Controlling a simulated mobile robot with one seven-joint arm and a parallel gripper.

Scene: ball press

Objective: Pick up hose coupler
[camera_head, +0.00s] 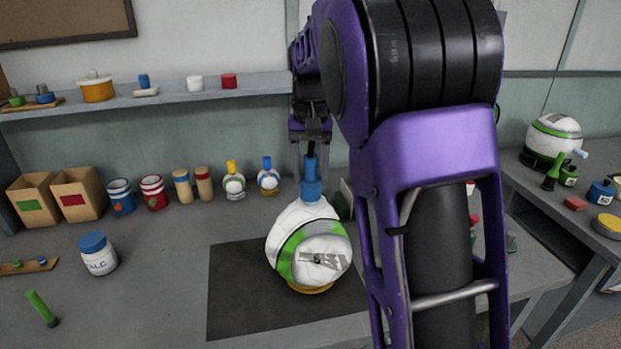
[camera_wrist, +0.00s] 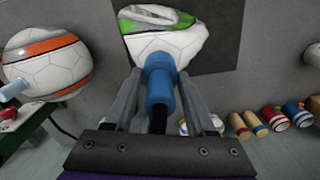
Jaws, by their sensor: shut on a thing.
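My gripper (camera_head: 311,176) points down above the ball press on the dark mat, its fingers on either side of the blue hose coupler (camera_head: 310,166). In the wrist view my gripper (camera_wrist: 160,92) is shut on the coupler (camera_wrist: 160,95), with a black stem below it. The coupler lines up with the wider blue neck (camera_head: 311,190) of a white and green ball (camera_head: 290,225). The two appear to meet; I cannot tell whether they are joined. The ball stands on a yellow base (camera_head: 310,289) on the mat (camera_head: 235,285).
A white jar with blue lid (camera_head: 99,256) and a green tool (camera_head: 41,308) lie to the left. Cardboard boxes (camera_head: 78,197), cans and small bottles line the back under a shelf (camera_head: 180,92). A white and orange ball (camera_wrist: 47,62) shows left in the wrist view.

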